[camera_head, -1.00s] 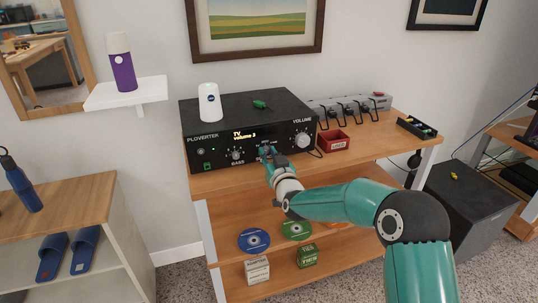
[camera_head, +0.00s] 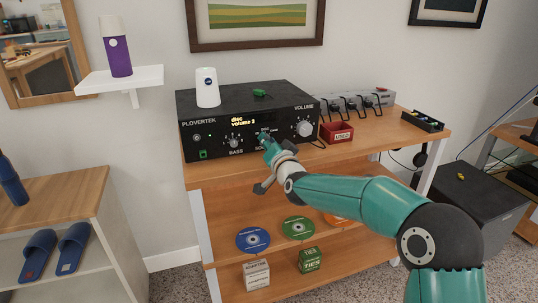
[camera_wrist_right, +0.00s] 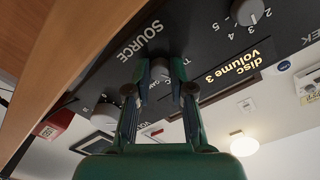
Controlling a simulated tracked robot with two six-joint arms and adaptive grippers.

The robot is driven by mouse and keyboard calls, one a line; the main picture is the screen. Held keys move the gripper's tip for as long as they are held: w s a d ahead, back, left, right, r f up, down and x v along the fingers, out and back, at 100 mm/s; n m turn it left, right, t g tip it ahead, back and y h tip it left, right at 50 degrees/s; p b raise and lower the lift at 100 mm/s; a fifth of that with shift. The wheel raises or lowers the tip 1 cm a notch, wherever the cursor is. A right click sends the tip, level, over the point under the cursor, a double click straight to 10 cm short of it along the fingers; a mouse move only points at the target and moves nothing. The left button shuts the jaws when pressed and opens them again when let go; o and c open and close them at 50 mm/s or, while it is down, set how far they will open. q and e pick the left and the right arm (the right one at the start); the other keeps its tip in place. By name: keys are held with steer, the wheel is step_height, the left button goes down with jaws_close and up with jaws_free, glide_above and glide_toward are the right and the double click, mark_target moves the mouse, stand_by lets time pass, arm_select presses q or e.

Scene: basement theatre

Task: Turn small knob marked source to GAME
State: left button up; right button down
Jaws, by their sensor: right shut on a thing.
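The black amplifier (camera_head: 215,148) stands on the wooden bench, and its display (camera_head: 243,122) reads "disc volume 3". The same display text shows in the wrist view (camera_wrist_right: 234,64). The small knob (camera_wrist_right: 160,72) below the SOURCE label (camera_wrist_right: 140,40) is mostly hidden between my fingertips. Position marks around it are partly covered; I cannot read its pointer. My right gripper (camera_head: 267,142) is at the front panel, between the bass knob (camera_head: 234,142) and the volume knob (camera_head: 305,129), shut on the source knob. My left gripper is not in view.
A white cylinder (camera_head: 207,87) and a green object (camera_head: 259,93) sit on top of the amplifier. A red box (camera_head: 336,133) stands to its right, with a grey power strip (camera_head: 355,103) behind. Discs and small boxes are on the shelf below.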

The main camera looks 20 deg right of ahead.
steer(key=m+b, duration=0.5)
steer(key=shift+d+f+m, duration=0.1)
steer(key=shift+f+m, duration=0.1)
steer(key=shift+m, duration=0.1)
steer(key=m+b, duration=0.2)
steer(key=shift+m+b, duration=0.35)
steer(key=shift+m, duration=0.05)
steer(key=m+b, duration=0.2)
steer(key=m, duration=0.1)
steer(key=shift+d, duration=0.1)
steer(key=m+b, duration=0.2)
steer(key=m, duration=0.3)
steer(key=shift+y, duration=0.3)
steer(key=c, duration=1.1)
jaws_free()
steer(key=shift+f, duration=0.1)
steer(key=shift+o, duration=0.4)
steer(key=shift+r, duration=0.2)
steer(key=shift+s, duration=0.1)
